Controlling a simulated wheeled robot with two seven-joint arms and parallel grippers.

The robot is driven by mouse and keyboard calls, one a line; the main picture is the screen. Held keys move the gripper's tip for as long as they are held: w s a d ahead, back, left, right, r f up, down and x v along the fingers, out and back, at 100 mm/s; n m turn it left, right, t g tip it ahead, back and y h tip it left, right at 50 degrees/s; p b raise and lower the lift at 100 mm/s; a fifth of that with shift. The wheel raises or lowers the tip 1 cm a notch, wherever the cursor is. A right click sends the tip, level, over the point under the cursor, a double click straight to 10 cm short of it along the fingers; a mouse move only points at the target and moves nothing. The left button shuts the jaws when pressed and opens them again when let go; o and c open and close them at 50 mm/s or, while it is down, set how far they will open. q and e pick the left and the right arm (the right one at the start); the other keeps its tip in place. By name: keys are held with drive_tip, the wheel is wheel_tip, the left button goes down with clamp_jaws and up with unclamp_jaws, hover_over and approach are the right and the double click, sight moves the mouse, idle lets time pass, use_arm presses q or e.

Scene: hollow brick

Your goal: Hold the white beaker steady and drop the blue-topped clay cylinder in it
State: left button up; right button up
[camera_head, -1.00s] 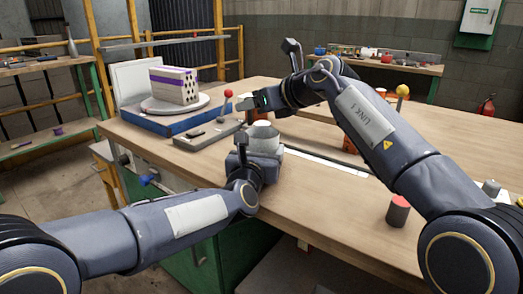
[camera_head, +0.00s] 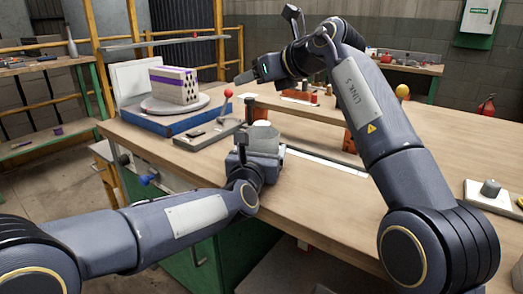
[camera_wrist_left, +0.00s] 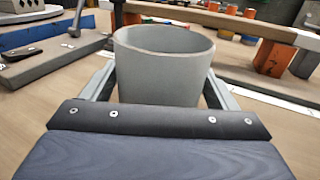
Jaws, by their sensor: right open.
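A red-knobbed lever device (camera_head: 213,133) stands left of the beaker. Behind it, a perforated brick (camera_head: 175,85) sits on a round plate over a blue base (camera_head: 170,121). A raised plank (camera_head: 320,109) on orange supports lies behind.

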use_arm(q)
drive_tip(key=shift+o, duration=1.4)
drive_tip(key=shift+s, duration=0.1)
